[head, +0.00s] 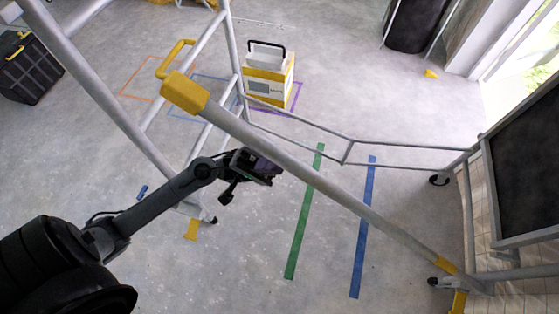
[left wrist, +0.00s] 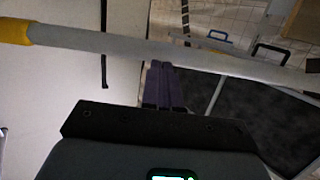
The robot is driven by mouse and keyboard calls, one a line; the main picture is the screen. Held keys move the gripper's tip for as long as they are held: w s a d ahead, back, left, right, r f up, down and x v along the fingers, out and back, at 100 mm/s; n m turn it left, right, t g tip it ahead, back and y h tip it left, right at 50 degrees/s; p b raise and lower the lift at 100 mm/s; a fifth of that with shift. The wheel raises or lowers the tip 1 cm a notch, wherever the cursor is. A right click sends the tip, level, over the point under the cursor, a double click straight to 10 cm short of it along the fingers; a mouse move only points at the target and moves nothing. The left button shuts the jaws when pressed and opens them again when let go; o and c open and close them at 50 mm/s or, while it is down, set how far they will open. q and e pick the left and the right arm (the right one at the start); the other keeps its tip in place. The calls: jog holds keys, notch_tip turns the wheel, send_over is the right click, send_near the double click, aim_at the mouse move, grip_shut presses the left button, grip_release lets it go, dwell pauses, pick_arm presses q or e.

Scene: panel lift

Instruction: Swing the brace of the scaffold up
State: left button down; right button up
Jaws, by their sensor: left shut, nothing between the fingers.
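The brace (head: 310,172) is a long grey bar of the scaffold (head: 235,50). It slants from a yellow end (head: 185,93) at upper left down to a yellow collar (head: 447,265) at lower right. My left gripper (head: 266,168) is just beside and under the brace's middle-upper part. Its purple fingers (left wrist: 166,84) are shut with nothing between them. In the left wrist view the brace (left wrist: 120,45) crosses just past the fingertips, its yellow end (left wrist: 14,31) at left. I cannot tell whether they touch. My right gripper is in neither view.
A white and yellow case (head: 268,78) stands on the floor beyond the scaffold frame. A black crate (head: 32,68) is at far left and a dark panel (head: 525,150) at right. Green tape (head: 304,215) and blue tape (head: 363,230) mark the open floor.

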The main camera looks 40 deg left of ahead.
pick_arm(q)
jog(key=shift+x, duration=1.25)
jog(key=shift+r, duration=0.1)
